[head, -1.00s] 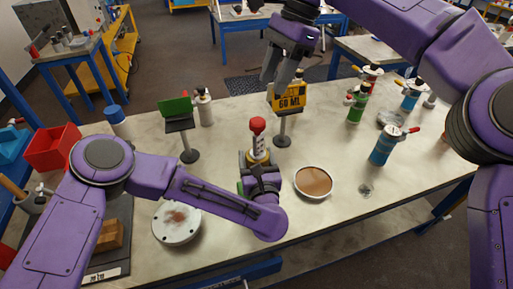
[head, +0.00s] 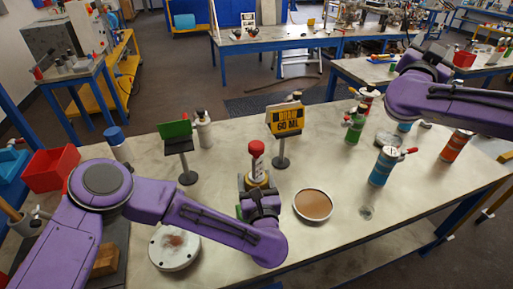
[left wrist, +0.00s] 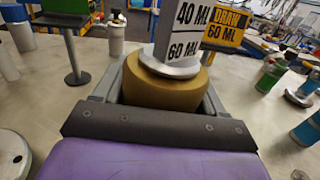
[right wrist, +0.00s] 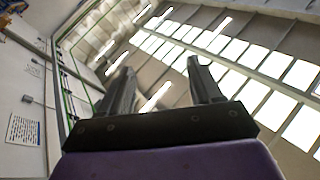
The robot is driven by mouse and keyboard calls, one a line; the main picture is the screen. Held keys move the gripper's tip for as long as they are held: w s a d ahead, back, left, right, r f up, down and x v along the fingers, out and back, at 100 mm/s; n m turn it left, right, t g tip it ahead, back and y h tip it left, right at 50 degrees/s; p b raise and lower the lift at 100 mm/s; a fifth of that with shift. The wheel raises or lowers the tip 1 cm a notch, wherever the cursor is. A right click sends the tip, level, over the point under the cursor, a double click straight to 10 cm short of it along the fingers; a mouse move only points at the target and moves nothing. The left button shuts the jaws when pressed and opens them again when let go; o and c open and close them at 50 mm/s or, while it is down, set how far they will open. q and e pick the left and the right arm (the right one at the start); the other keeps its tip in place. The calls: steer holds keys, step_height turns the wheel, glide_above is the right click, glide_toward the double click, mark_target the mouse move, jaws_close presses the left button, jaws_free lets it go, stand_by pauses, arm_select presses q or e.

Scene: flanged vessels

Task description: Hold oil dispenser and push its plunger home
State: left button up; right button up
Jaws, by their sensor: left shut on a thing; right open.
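The oil dispenser has a brass-coloured round body (left wrist: 165,88) and a white marked plunger stem (head: 257,166) under a red knob (head: 257,148). It stands upright on the bench, with the stem showing above the body. In the left wrist view the stem (left wrist: 180,35) reads 40 ML and 60 ML, and the knob is out of frame. My left gripper (head: 260,192) is shut around the body, one finger on each side. My right gripper (right wrist: 160,75) is open and empty, pointing at the ceiling in its wrist view, well away from the dispenser.
A yellow 60 ML sign (head: 287,118) stands just behind the dispenser, and a green sign (head: 175,129) behind left. A brown-filled dish (head: 313,204) sits close right. A blue bottle (head: 383,166) and several others stand farther right. A white round lidded dish (head: 174,248) lies front left.

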steer(key=a+f+n+t+y, duration=0.2)
steer(key=a+n+t+y, duration=0.55)
steer(key=y, duration=0.25)
steer(key=n+g+y, duration=1.5)
steer(key=n+y, duration=0.1)
steer(key=y, duration=0.4)
glide_toward(256, 143)
steer(key=x, duration=1)
steer(key=shift+f, duration=0.35)
steer(key=c, duration=1)
steer(key=shift+f, duration=2.95)
steer(key=shift+c, duration=0.2)
steer(key=o, duration=1)
steer(key=shift+o, duration=0.2)
steer(key=shift+s, duration=0.1)
